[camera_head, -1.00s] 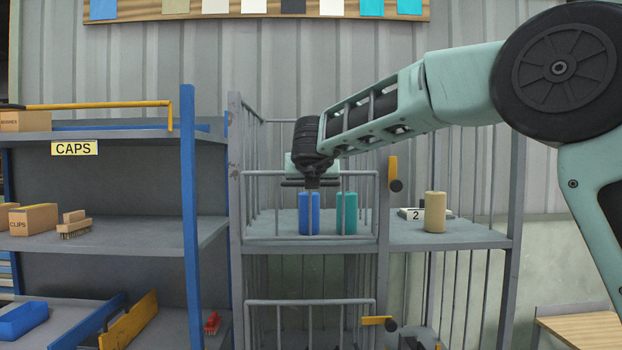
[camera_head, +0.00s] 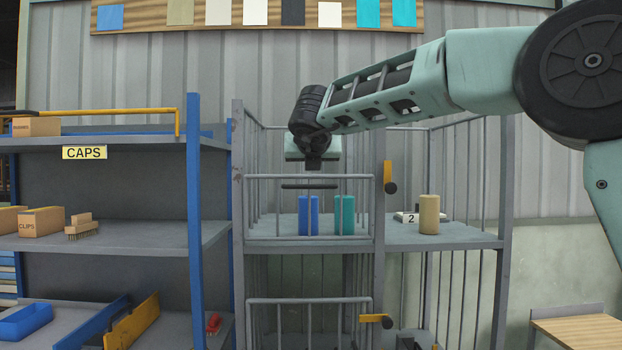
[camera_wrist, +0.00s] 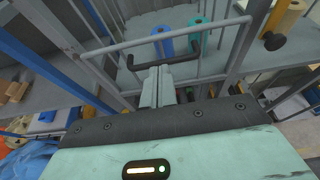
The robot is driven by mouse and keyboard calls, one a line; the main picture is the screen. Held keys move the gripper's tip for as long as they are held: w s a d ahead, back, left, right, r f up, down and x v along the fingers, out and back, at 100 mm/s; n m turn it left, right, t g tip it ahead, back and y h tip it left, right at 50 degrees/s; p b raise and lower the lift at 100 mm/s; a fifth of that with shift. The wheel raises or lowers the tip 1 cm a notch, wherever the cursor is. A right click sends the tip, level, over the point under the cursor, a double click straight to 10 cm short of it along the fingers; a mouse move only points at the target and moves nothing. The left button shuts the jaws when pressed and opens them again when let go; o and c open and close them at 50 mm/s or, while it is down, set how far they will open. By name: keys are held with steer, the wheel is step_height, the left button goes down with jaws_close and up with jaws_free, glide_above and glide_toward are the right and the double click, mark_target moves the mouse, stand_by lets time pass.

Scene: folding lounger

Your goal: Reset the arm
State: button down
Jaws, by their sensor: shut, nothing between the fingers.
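My gripper (camera_head: 313,163) is shut and empty at the upper front of the grey barred cage (camera_head: 377,220), above the level of its shelf. In the wrist view my gripper (camera_wrist: 157,86) points at the cage's gate and its dark handle (camera_wrist: 178,62). In the head view this handle (camera_head: 309,186) sits just below the fingers. A blue cylinder (camera_head: 308,216) and a teal cylinder (camera_head: 345,215) stand upright behind the gate bars. They also show in the wrist view, blue (camera_wrist: 162,42) and teal (camera_wrist: 198,36). My gripper touches neither cylinder.
A tan cylinder (camera_head: 429,214) and a "2" plate (camera_head: 409,218) are on the shelf to the right. A yellow latch with a dark knob (camera_head: 389,180) is on the cage post. The blue-framed CAPS shelf (camera_head: 100,240) stands left. Open space lies above the gate.

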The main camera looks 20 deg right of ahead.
steer(key=shift+s+a+r, duration=0.1)
steer(key=shift+s+r, duration=0.2)
steer(key=shift+r, duration=0.3)
steer(key=shift+s+a+r, duration=0.1)
steer(key=shift+s+r, duration=0.2)
steer(key=shift+r, duration=0.35)
steer(key=shift+s+a+r, duration=0.1)
steer(key=shift+s+r, duration=0.2)
steer(key=shift+r, duration=0.3)
